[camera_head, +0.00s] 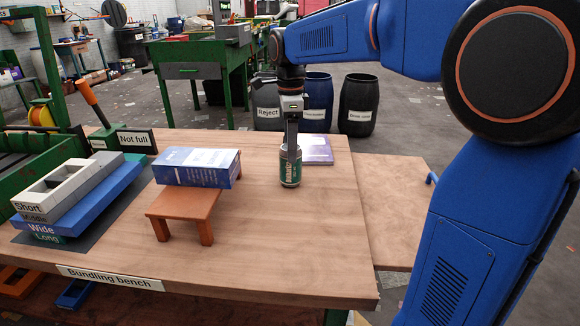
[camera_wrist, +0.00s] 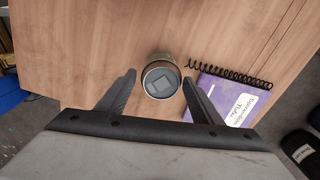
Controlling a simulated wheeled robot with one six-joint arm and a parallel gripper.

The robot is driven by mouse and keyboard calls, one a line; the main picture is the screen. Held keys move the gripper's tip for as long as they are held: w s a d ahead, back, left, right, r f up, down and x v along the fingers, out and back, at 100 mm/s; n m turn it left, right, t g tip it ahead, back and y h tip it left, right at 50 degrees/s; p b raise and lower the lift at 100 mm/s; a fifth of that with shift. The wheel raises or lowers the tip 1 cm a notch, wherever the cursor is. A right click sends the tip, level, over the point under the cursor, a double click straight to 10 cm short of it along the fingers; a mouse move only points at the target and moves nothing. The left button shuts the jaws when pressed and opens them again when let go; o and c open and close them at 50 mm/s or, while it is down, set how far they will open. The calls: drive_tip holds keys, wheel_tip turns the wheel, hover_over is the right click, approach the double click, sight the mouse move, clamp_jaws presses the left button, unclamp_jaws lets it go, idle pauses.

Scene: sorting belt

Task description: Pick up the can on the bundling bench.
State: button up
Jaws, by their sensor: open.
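A green can (camera_head: 290,170) with a pale top stands upright on the bundling bench (camera_head: 230,265), right of a small orange stand. My gripper (camera_head: 291,145) points down at the can from above. In the wrist view my gripper (camera_wrist: 157,95) is open, with one dark finger on each side of the can (camera_wrist: 160,80). The can's round top shows between the fingertips. I cannot tell whether either finger touches it.
A purple spiral notebook (camera_head: 317,150) lies just behind and right of the can. A blue box (camera_head: 198,167) lies on the orange stand (camera_head: 183,204). Stacked labelled frames (camera_head: 75,200) fill the bench's left. The front right of the bench is clear.

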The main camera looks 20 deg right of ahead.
sight(291, 168)
drive_tip(key=shift+w+d+f, duration=0.1)
drive_tip(key=shift+w+f, duration=0.05)
drive_tip(key=shift+f, duration=3.85)
drive_tip(key=c, duration=0.8)
drive_tip(key=shift+r, duration=0.1)
